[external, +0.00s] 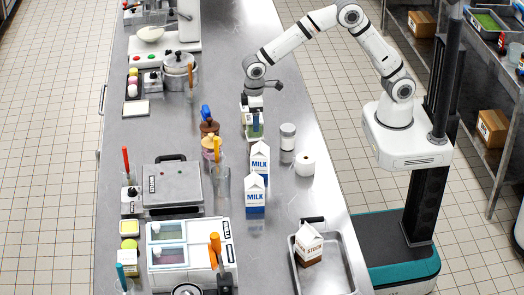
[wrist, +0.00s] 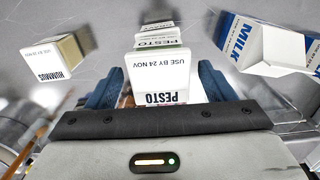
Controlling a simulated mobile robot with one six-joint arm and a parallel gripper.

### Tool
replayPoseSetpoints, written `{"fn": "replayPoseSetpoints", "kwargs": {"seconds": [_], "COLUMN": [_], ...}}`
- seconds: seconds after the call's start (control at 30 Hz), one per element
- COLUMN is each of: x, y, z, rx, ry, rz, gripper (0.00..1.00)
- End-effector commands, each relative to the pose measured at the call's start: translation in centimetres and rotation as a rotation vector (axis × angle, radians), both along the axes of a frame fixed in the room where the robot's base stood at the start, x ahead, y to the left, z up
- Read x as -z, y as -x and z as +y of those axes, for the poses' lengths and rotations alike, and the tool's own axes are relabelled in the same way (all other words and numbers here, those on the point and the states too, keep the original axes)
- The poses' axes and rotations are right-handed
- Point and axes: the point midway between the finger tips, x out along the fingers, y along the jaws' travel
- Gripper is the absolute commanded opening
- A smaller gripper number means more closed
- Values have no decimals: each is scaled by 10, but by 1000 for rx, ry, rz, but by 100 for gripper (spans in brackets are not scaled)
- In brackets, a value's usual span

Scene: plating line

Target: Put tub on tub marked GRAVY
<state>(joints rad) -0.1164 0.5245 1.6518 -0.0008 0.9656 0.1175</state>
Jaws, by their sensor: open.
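A white tub labelled PESTO, USE BY 24 NOV (wrist: 155,68) stands between the blue fingers of my gripper (wrist: 158,88) in the wrist view. The jaws are open around it. Another PESTO label (wrist: 157,42) shows just beyond it; I cannot tell how the two pieces rest. A tub labelled HUMMUS (wrist: 55,60) is apart at the left. In the external view, my gripper (external: 254,124) points down low over the steel counter, around a small pale tub (external: 248,119).
Two MILK cartons (external: 260,160) stand close in front of my gripper; one shows at the right (wrist: 265,48) in the wrist view. A tray (external: 335,265) holds a STOCK carton (external: 309,243). Bottles (external: 209,128) are at left.

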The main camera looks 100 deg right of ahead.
Motion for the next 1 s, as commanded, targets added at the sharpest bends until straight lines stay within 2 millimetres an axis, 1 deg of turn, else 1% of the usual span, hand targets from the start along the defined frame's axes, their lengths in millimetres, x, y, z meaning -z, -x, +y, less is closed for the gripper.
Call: {"fn": "replayPoseSetpoints", "kwargs": {"seconds": [0.03, 0.1, 0.3, 0.47, 0.57, 0.67, 0.77, 0.8, 0.87, 0.9, 0.97, 1.0], "x": [-12, -27, -64, -80, -90, -105, -123, -129, -137, -140, -144, -145], "y": [-1, -1, -1, 0, 8, 30, 64, 81, 105, 122, 147, 164], "z": [0, 0, 0, 0, -3, -10, -20, -25, -31, -34, -40, -43], "rx": [0, 0, 0, 0, 0, 1, 1, 1, 0, 0, 0, -1], "ry": [-1, -1, -1, 0, -1, -3, -6, -6, -7, -8, -8, -8], "rz": [-7, -6, -4, -2, -10, -34, -68, -83, -106, -120, -143, -157], "gripper": [76, 76, 76, 76, 76, 76, 76, 76, 76, 76, 76, 76]}}
